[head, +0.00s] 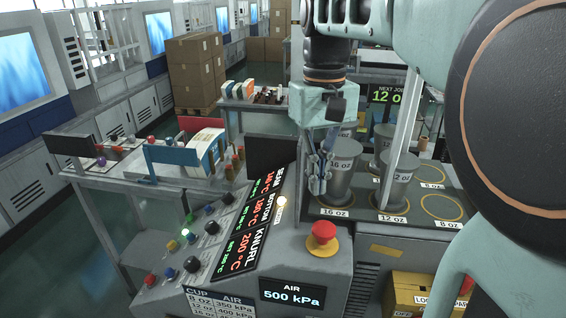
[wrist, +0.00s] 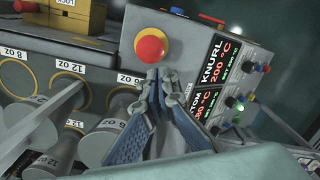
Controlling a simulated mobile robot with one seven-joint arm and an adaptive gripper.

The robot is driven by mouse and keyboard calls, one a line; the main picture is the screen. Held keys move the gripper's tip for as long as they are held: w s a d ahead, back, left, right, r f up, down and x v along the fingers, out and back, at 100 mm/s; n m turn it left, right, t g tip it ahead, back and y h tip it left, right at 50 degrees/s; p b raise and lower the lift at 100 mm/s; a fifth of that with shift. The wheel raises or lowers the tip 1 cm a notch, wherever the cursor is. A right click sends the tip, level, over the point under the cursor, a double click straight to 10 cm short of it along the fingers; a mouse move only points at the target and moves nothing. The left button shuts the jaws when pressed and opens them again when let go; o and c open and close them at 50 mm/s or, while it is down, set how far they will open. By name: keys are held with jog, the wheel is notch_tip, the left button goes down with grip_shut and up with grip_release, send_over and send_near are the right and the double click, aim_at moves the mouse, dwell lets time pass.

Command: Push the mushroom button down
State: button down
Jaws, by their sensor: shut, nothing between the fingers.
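The red mushroom button (head: 323,233) sits on a yellow base at the right end of the grey sloped console (head: 310,268). In the wrist view the button (wrist: 151,46) is at the upper middle, just beyond my fingertips. My gripper (head: 317,190) hangs in the head view above and behind the button, pointing down, apart from it. In the wrist view my gripper's blue-padded fingers (wrist: 157,72) come together at their tips with nothing between them.
Grey cup tools (head: 343,165) stand close behind and right of my gripper on a rack labelled in oz. The console has red temperature displays (head: 252,222), small coloured knobs and an AIR display (head: 292,294) reading 500 kPa. A yellow box (head: 425,291) is at lower right.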

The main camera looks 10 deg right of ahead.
jog(key=shift+s+d+f+g, duration=0.15)
jog(key=shift+s+d+g, duration=0.2)
jog(key=shift+d, duration=0.3)
jog(key=shift+f, duration=0.1)
